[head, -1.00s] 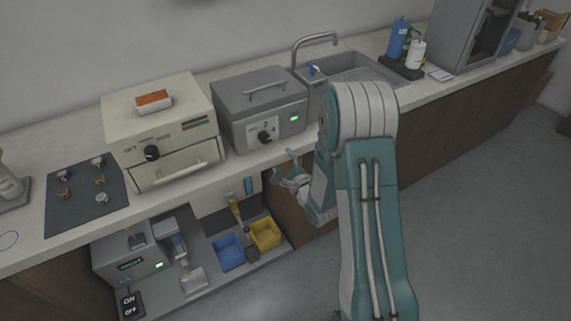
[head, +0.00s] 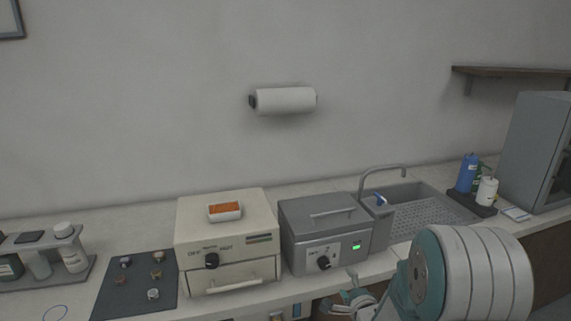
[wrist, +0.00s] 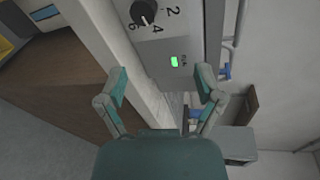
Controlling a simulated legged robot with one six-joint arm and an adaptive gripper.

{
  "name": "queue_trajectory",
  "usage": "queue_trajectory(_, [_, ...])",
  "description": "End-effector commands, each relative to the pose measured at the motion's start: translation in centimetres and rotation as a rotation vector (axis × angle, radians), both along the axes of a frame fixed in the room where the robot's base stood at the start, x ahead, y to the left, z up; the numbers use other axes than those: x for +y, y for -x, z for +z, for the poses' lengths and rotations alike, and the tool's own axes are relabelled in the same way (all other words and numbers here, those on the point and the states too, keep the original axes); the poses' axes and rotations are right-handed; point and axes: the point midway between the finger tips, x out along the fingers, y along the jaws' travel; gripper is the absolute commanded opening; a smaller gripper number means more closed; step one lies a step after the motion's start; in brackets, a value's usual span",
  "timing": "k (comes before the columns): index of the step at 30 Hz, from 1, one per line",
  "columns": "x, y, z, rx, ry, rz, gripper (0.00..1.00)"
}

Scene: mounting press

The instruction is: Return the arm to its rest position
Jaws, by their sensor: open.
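My gripper (wrist: 160,90) is open in the wrist view, its two fingers spread with nothing between them. Beyond the fingers is the grey box-shaped machine (wrist: 170,45) with a numbered knob (wrist: 143,12) and a lit green display (wrist: 174,61). In the head view my gripper (head: 352,302) shows only partly at the bottom edge, below the front of the grey machine (head: 318,222). My teal and white arm fills the lower right of the head view, and most of it is out of frame.
A cream oven (head: 228,235) carrying a tray of orange grains (head: 225,212) stands left of the grey machine. A dark mat (head: 137,292) with several small metal pieces lies further left. A sink (head: 425,207) and bottles (head: 467,172) are at the right. The wall above is mostly clear.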

Motion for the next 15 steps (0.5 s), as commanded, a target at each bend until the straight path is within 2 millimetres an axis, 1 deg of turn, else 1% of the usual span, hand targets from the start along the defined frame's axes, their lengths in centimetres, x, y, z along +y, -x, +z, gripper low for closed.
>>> queue_trajectory(1, [-0.1, 0.2, 1.5, 0.011, 0.085, -0.001, 0.85])
queue_trajectory(5, [-0.5, 1.2, 4.2, 0.076, 0.317, 0.004, 0.85])
queue_trajectory(8, [-0.8, 2.5, 6.1, 0.133, 0.483, 0.022, 0.85])
queue_trajectory(11, [-1.1, 4.3, 7.9, 0.195, 0.637, 0.053, 0.85])
queue_trajectory(14, [-1.1, 6.4, 9.7, 0.255, 0.781, 0.100, 0.85])
queue_trajectory(15, [-1.2, 7.4, 10.3, 0.281, 0.834, 0.123, 0.85])
